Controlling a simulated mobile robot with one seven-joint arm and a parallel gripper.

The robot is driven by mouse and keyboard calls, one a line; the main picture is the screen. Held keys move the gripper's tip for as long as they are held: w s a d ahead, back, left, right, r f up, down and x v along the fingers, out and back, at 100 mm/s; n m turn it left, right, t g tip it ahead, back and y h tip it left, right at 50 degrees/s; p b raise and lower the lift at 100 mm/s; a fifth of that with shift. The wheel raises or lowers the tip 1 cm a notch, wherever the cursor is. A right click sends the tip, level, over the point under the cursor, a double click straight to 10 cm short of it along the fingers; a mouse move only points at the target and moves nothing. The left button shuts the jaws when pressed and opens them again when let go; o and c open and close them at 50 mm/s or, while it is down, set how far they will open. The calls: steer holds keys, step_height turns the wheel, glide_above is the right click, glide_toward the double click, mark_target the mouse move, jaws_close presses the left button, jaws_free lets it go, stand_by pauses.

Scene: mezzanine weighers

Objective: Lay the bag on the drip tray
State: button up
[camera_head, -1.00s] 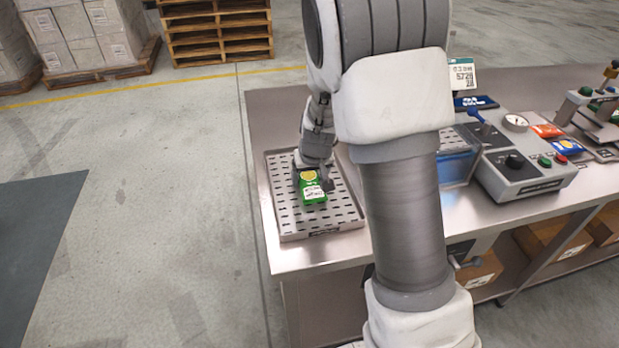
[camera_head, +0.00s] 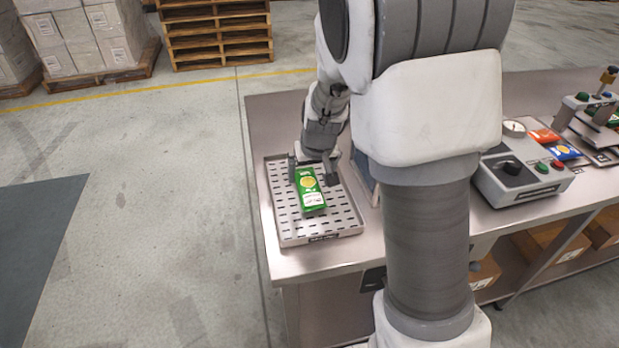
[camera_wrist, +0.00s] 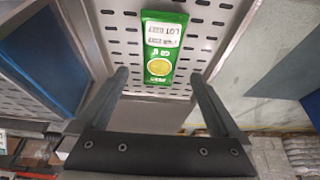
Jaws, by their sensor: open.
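The green bag (camera_head: 311,192) with a yellow disc and white label lies on the perforated drip tray (camera_head: 283,222), near its middle. In the wrist view the bag (camera_wrist: 163,50) lies flat on the slotted tray (camera_wrist: 215,20), beyond my fingertips. My gripper (camera_head: 313,172) is at the far end of the bag, its fingers apart. In the wrist view my gripper (camera_wrist: 158,80) is open with nothing held between its fingers, the bag's near end just past them.
The tray sits at the left end of a steel table (camera_head: 270,110). A grey control box (camera_head: 520,172) stands to the right, with orange (camera_head: 545,135) and blue (camera_head: 565,152) packets behind it. My arm hides the middle of the table.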

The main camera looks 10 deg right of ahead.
steer(key=s+r+y, duration=0.1)
steer(key=s+r, duration=1.3)
steer(key=r, duration=0.1)
steer(key=s+r+t+h, duration=0.1)
steer(key=s+r, duration=0.2)
steer(key=s, duration=0.9)
steer(key=shift+p, duration=0.45)
